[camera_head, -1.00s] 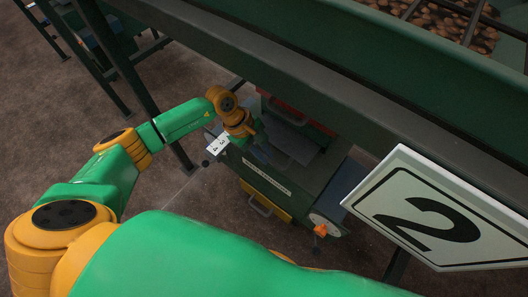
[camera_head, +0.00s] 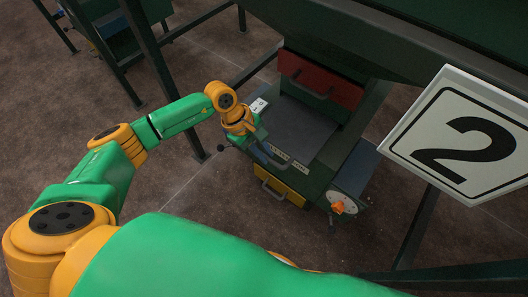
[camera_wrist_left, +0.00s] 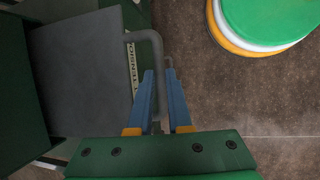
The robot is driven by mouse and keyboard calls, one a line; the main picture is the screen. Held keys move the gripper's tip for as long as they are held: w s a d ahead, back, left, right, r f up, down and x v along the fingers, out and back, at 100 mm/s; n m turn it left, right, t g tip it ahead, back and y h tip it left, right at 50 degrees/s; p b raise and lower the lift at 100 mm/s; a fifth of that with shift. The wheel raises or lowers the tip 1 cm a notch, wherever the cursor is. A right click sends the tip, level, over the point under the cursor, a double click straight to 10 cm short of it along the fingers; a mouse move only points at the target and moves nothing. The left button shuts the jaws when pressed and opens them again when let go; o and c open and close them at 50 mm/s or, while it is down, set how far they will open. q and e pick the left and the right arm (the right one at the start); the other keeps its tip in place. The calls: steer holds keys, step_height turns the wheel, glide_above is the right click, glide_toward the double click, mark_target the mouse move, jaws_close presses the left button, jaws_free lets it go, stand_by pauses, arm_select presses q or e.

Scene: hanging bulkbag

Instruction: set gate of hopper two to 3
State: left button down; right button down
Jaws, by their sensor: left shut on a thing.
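Hopper two is marked by a white sign with a black 2 (camera_head: 466,146). Under it is a green chute frame with a flat grey gate plate (camera_head: 300,127), which also shows in the left wrist view (camera_wrist_left: 80,75). A grey bar handle (camera_wrist_left: 154,48) stands at the plate's outer edge, beside a pale lettered strip (camera_wrist_left: 131,68). My left gripper (camera_head: 262,143) is at this handle; in the left wrist view its blue fingers (camera_wrist_left: 163,85) are shut on the bar. A white scale card (camera_head: 259,105) sits beside my wrist, its marks mostly hidden. My right gripper is not in view.
A red drawer front (camera_head: 320,82) with a handle is above the plate, and a yellow one (camera_head: 279,186) is below. A white dial with an orange knob (camera_head: 338,208) is on the right. A dark post (camera_head: 165,75) stands left of the chute. Brown floor is open at left.

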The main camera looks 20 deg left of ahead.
arm_select(q)
steer(key=shift+w+d, duration=0.1)
steer(key=shift+w, duration=0.15)
steer(key=c, duration=0.8)
jaws_free()
steer(key=shift+c, duration=0.2)
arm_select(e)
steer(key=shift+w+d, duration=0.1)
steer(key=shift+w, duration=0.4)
arm_select(q)
steer(key=shift+w+r, duration=0.1)
steer(key=shift+r, duration=0.2)
steer(key=v, duration=0.6)
steer(key=shift+a+r+p, duration=0.2)
steer(key=shift+a+p, duration=0.05)
steer(key=shift+p, duration=0.2)
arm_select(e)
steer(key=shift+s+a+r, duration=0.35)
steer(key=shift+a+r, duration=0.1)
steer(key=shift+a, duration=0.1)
